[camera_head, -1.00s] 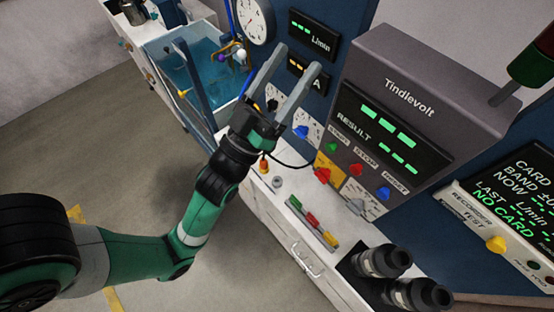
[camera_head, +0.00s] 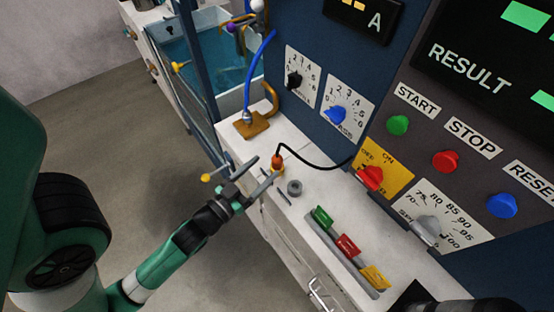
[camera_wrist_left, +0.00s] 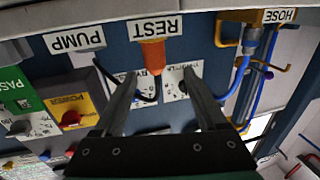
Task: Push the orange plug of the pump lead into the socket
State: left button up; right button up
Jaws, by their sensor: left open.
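The orange plug (camera_head: 278,162) stands on the white counter, with its black lead running right to the panel. In the left wrist view the plug (camera_wrist_left: 153,52) shows large beside the REST label, just beyond my fingertips. A short grey round socket (camera_head: 294,187) sits on the counter close to the plug, nearer the viewer. My left gripper (camera_head: 262,170) is open, its two fingers pointing at the plug from the left. In the wrist view the fingers (camera_wrist_left: 159,75) lie to either side of the plug's line; I cannot tell whether they touch it.
A tray (camera_head: 347,257) with green, red and yellow pieces lies nearer on the counter. A blue hose (camera_head: 257,78) and brown bracket (camera_head: 252,125) stand behind the plug. The knob panel rises to the right; a water tank is at the back left.

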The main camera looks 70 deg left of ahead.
aim_at(281, 154)
pick_arm(q)
jog(key=x, duration=0.3)
jog(key=shift+w+r+p, duration=0.2)
jog(key=shift+r+p, duration=0.05)
jog(key=shift+p, duration=0.1)
jog(key=shift+w+a+f, duration=0.25)
jog(key=shift+w, duration=0.15)
jog(key=x, duration=0.2)
jog(key=b+x, duration=0.1)
jog(key=x, duration=0.1)
jog(key=shift+w+r, duration=0.25)
jog(key=shift+w, duration=0.2)
grip_shut()
